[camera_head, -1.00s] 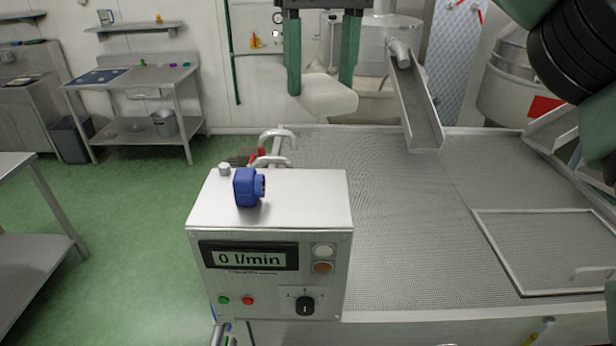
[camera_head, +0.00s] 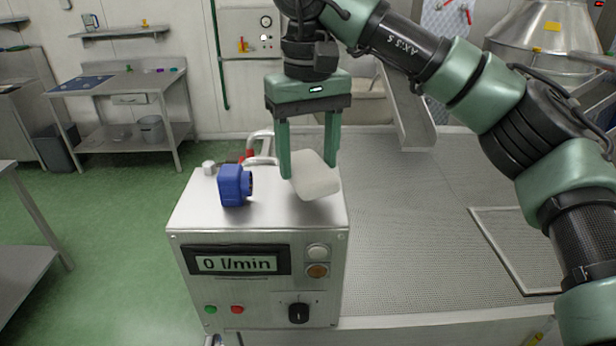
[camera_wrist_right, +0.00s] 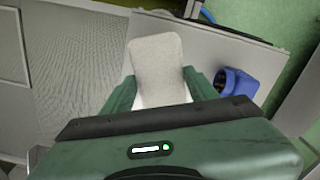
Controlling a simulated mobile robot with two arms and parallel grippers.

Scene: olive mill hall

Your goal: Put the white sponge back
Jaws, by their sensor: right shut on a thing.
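The white sponge (camera_head: 313,175) is between the two green fingers of my right gripper (camera_head: 309,170), which is shut on it. In the head view it is over the right part of the metal control box top (camera_head: 265,214); I cannot tell whether it touches the box. The sponge also shows in the right wrist view (camera_wrist_right: 157,66), sticking out past the fingers (camera_wrist_right: 163,90). My left gripper is not in view.
A blue fitting (camera_head: 233,186) stands on the box top, left of the sponge. A small metal knob (camera_head: 209,168) and curved pipes (camera_head: 262,145) are behind it. A wide perforated metal deck (camera_head: 405,230) lies right of the box. A side table (camera_head: 120,88) stands far left.

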